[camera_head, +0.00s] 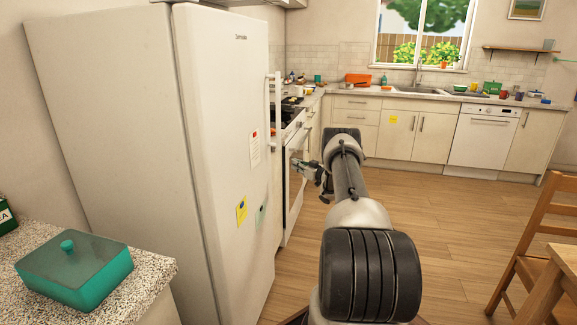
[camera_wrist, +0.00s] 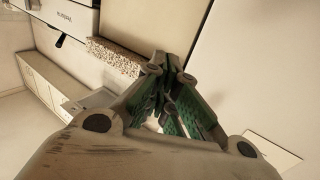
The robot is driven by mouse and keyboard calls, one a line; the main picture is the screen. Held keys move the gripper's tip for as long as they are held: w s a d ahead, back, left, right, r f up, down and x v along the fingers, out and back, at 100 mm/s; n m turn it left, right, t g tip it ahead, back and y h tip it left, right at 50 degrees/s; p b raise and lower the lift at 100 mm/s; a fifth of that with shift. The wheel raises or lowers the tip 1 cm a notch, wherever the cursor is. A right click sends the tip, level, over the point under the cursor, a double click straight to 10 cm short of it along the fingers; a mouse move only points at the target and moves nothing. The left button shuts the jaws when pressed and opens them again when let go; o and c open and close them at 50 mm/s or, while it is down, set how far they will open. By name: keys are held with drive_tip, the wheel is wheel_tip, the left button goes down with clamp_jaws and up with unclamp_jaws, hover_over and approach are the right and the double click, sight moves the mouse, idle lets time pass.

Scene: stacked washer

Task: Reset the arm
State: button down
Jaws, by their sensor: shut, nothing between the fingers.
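My arm reaches forward over the wood floor in the head view, with its wrist bent to the left. My gripper (camera_head: 308,172) is at its end, beside the front of the white oven (camera_head: 294,185) and past the fridge. I cannot tell from this view whether it touches the oven. In the wrist view my gripper (camera_wrist: 172,92) shows its green-padded fingers drawn together, shut and empty. Pale appliance or cabinet surfaces and a speckled countertop (camera_wrist: 115,55) lie beyond the fingers.
A tall white fridge (camera_head: 150,130) stands close on the left. A teal box (camera_head: 75,270) sits on the speckled counter at lower left. A wooden chair (camera_head: 545,235) and table edge (camera_head: 548,290) are at right. White cabinets and a dishwasher (camera_head: 483,140) line the back. The middle floor is clear.

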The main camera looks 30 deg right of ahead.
drive_tip(key=shift+s+d, duration=1.35)
drive_tip(key=shift+s, duration=0.2)
